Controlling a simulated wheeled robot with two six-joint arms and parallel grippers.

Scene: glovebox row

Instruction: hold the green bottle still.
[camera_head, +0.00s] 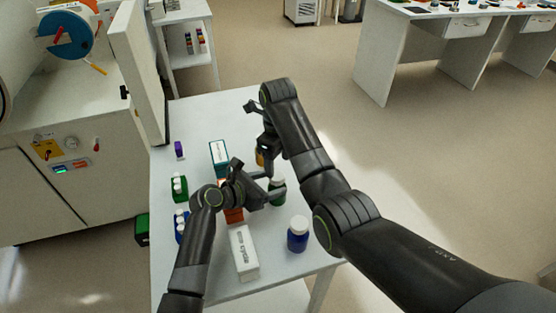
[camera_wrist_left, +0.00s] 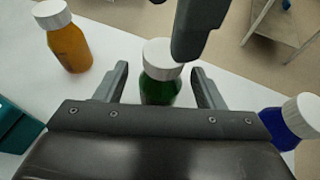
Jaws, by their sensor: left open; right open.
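The green bottle (camera_head: 278,192) with a white cap stands upright on the white table (camera_head: 205,130). In the left wrist view the green bottle (camera_wrist_left: 160,88) stands between the spread fingers of my left gripper (camera_wrist_left: 160,82), with a gap visible on each side. In the head view my left gripper (camera_head: 272,188) reaches in at the bottle and partly hides it. My right gripper (camera_head: 263,140) is open and empty, above and behind the green bottle, near an amber bottle (camera_head: 260,159). A dark part, likely my right gripper, hangs close by the white cap in the left wrist view.
A blue bottle (camera_head: 297,235) stands in front right, and a white box (camera_head: 243,252) lies in front. A red-orange box (camera_head: 233,215) is under my left arm. A teal box (camera_head: 219,156) and small racks (camera_head: 179,187) are on the left. The glovebox (camera_head: 75,130) borders the table's left.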

